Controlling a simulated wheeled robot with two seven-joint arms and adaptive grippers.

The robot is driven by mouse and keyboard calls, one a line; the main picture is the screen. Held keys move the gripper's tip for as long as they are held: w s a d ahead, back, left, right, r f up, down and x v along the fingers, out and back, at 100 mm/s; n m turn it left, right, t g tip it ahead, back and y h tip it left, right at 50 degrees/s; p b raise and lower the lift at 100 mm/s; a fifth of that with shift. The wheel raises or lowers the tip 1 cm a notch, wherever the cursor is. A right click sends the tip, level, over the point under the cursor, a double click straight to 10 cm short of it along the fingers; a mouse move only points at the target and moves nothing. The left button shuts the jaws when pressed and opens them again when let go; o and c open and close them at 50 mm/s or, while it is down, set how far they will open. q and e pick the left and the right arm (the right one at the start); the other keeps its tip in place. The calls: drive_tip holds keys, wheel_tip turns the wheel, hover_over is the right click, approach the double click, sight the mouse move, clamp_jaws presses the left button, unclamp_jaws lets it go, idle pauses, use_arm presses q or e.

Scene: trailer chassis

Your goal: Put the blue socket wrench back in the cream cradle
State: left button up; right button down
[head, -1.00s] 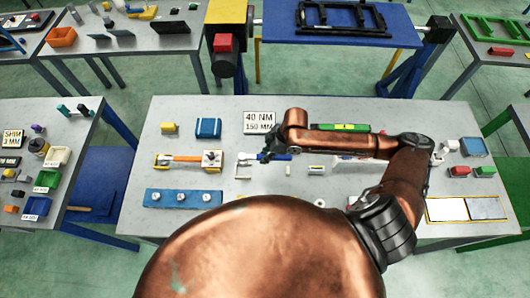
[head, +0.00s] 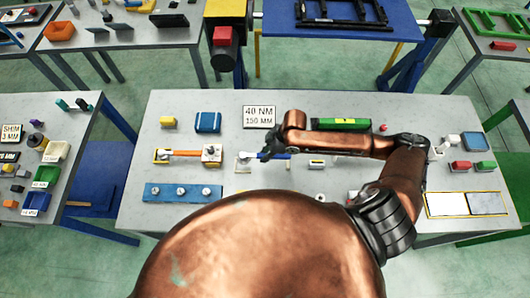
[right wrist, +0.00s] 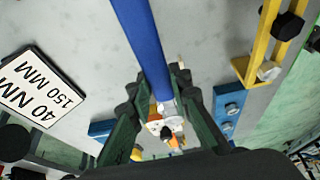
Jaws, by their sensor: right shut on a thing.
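The blue socket wrench (head: 276,156) is in my right gripper (head: 266,152), over the middle of the grey table. In the right wrist view its blue handle (right wrist: 146,45) runs up from between the fingers of the gripper (right wrist: 160,88). A pale piece (head: 243,165), likely part of the cream cradle, is just left of the wrench's end in the head view. My arm and gripper hide much of this spot, and I cannot tell whether wrench and cradle touch. My left gripper is not in view.
An orange-handled tool (head: 184,153) rests between a yellow holder (head: 161,156) and a cream block (head: 211,154). A blue board with knobs (head: 183,194) lies in front. A 40 NM 150 MM sign (head: 259,117) and a green-topped block (head: 340,124) are behind my arm.

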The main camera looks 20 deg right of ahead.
drive_tip(key=shift+f+b, duration=1.05)
drive_tip(key=shift+f, duration=1.95)
drive_tip(key=shift+a+p, duration=0.1)
drive_tip(key=shift+p, duration=0.8)
drive_tip(key=c, duration=1.7)
unclamp_jaws()
drive_tip(key=shift+o, duration=0.4)
drive_tip(key=o, duration=0.4)
drive_tip(key=shift+r, duration=0.15)
